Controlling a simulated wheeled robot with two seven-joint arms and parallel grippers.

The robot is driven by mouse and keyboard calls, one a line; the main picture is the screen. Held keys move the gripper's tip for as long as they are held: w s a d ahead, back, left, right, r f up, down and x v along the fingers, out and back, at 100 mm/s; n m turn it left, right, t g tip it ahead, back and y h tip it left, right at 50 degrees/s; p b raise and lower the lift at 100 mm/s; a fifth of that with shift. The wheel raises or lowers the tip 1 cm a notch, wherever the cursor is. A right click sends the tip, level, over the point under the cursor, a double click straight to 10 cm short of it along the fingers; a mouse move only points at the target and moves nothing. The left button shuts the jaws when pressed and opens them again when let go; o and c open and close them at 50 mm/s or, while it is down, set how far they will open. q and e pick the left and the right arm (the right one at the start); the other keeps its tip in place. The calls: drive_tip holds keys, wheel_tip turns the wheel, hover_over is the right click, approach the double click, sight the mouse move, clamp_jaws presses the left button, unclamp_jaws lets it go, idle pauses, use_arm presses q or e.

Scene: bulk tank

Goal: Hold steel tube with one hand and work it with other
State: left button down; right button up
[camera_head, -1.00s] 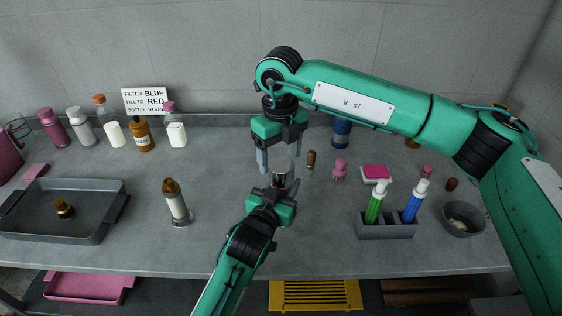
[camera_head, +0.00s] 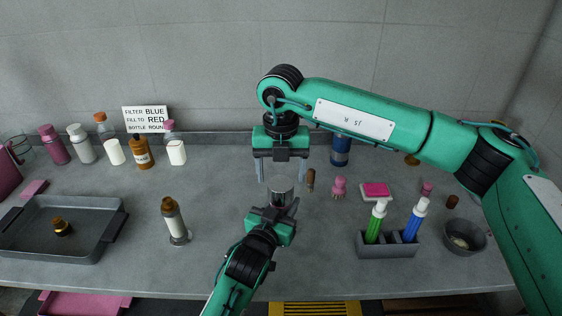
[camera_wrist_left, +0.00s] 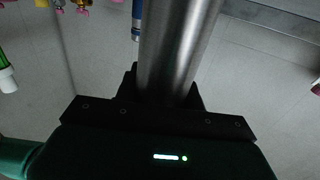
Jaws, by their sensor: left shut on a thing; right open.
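The steel tube (camera_head: 282,187) is a short grey metal cylinder, upright in my left gripper (camera_head: 278,208) near the middle of the bench. My left gripper is shut on its lower part, and the fingers hide some of it. In the left wrist view the tube (camera_wrist_left: 178,48) rises as a wide shiny cylinder from between the dark jaws. My right gripper (camera_head: 282,179) points down with its fingers spread apart. It is open and empty, just behind and above the tube's top. I cannot tell whether it touches the tube.
A grey rack (camera_head: 387,245) with green and blue bottles stands right, beside a dark bowl (camera_head: 466,244). A grey tray (camera_head: 98,245) lies left. A brown-topped bottle (camera_head: 174,222) stands nearer the middle. Several bottles line the back left, near a sign (camera_head: 146,119). Small brushes stand right of the tube.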

sight(280, 184)
drive_tip(key=shift+f, duration=2.65)
drive_tip(key=c, duration=1)
drive_tip(key=n, duration=0.6)
drive_tip(key=shift+n, duration=0.3)
drive_tip(key=o, duration=1)
drive_tip(key=shift+o, duration=0.4)
drive_tip(key=shift+s+a, duration=0.1)
drive_tip(key=shift+a, duration=0.05)
drive_tip(key=shift+r, duration=0.1)
